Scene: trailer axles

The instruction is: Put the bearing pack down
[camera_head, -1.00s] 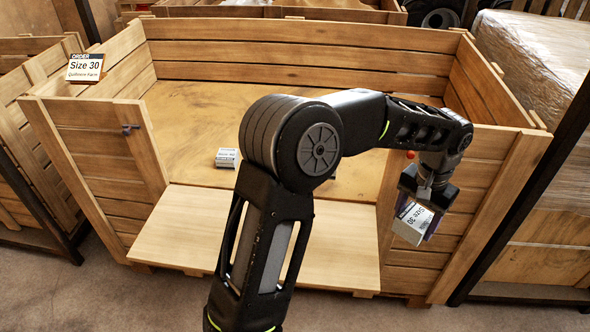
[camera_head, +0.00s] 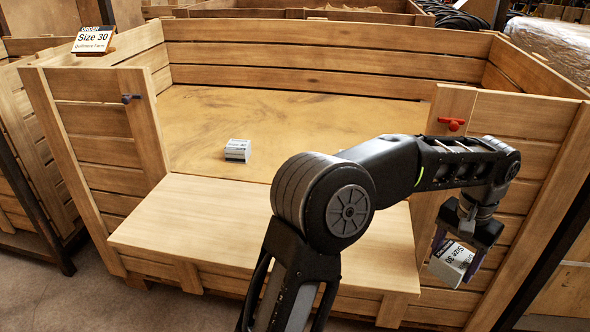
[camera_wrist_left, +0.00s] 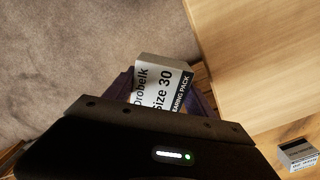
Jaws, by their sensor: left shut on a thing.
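My left gripper (camera_head: 457,249) is shut on a bearing pack (camera_head: 450,265), a small white and grey box marked "Size 30". It holds the box tilted in front of the right part of the crate's front wall, off any surface. In the left wrist view the box (camera_wrist_left: 161,84) sits between the purple fingers, with "Size 30" and "BEARING PACK" readable. A second similar pack (camera_head: 237,150) lies on the floor of the wooden crate (camera_head: 300,54); it also shows in the left wrist view (camera_wrist_left: 299,155). An order card (camera_head: 93,40) reading "Size 30" stands on the crate's left corner. My right gripper is not in view.
The crate's lowered front flap (camera_head: 190,226) is a flat, bare board in front of the opening. A red latch (camera_head: 451,124) is on the right front post and a dark latch (camera_head: 130,98) on the left. The crate floor is mostly clear.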

